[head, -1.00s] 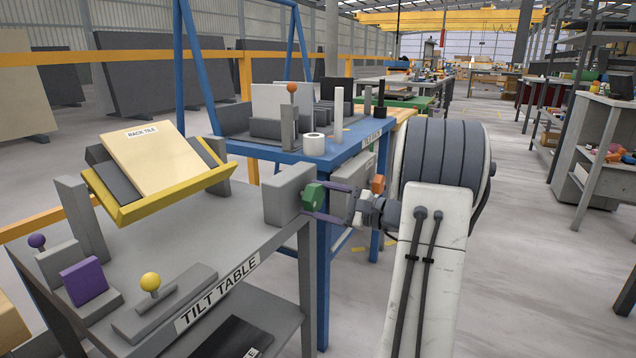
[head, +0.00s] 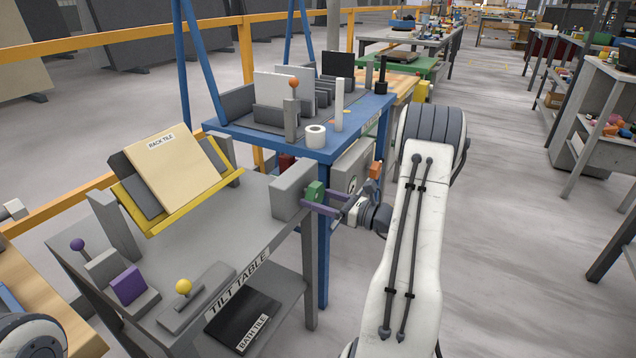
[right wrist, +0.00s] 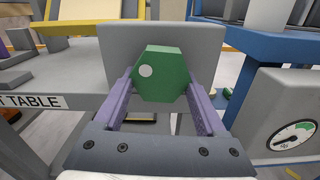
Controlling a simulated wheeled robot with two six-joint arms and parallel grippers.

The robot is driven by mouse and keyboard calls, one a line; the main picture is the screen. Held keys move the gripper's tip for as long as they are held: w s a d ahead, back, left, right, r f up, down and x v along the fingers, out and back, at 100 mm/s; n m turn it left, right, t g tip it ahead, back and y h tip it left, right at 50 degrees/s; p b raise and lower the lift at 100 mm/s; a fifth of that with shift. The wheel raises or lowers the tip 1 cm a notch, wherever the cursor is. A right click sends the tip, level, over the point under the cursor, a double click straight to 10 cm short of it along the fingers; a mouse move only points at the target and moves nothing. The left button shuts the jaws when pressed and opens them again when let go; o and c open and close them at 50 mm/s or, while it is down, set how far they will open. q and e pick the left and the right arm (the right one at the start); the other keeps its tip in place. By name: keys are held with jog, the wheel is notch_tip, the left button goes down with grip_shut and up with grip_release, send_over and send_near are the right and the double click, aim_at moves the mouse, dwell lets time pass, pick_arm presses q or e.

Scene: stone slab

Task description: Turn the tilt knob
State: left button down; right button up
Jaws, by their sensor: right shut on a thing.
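The green six-sided tilt knob (head: 315,190) sits on the face of a grey block (head: 291,190) at the right end of the grey tilt table (head: 238,222). In the right wrist view the knob (right wrist: 161,74) has a white dot at its upper left. My right gripper (head: 320,200) is shut on the knob, with its purple fingers (right wrist: 161,98) against either side. A yellow cradle (head: 188,203) on the table holds the slanted, cream rack tile (head: 172,170). My left gripper is not in view; a part of my left arm may show at the lower left.
A blue table (head: 250,130) with slotted racks, a white roll (head: 316,136) and posts stands behind. A yellow ball lever (head: 184,287), a purple block (head: 129,285) and a purple ball (head: 78,244) are on the tilt table. A dark bath tile (head: 243,317) lies on its lower shelf.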

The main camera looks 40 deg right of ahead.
jog(key=m+p, duration=0.2)
jog(key=p, duration=0.1)
jog(key=m+p, duration=0.6)
jog(key=shift+s+a+r, duration=0.15)
jog(key=shift+a+r, duration=0.1)
jog(key=shift+a, duration=0.15)
jog(key=shift+m+p, duration=0.95)
jog(key=shift+m, duration=0.05)
jog(key=m+p, duration=0.3)
jog(key=m, duration=0.2)
jog(key=shift+a+r, duration=0.1)
jog(key=shift+r, duration=0.05)
jog(key=m+p, duration=0.1)
jog(key=m, duration=0.2)
jog(key=shift+r+m+p, duration=0.1)
jog(key=shift+m+p, duration=0.65)
jog(key=shift+m, duration=0.75)
jog(key=o, duration=1.3)
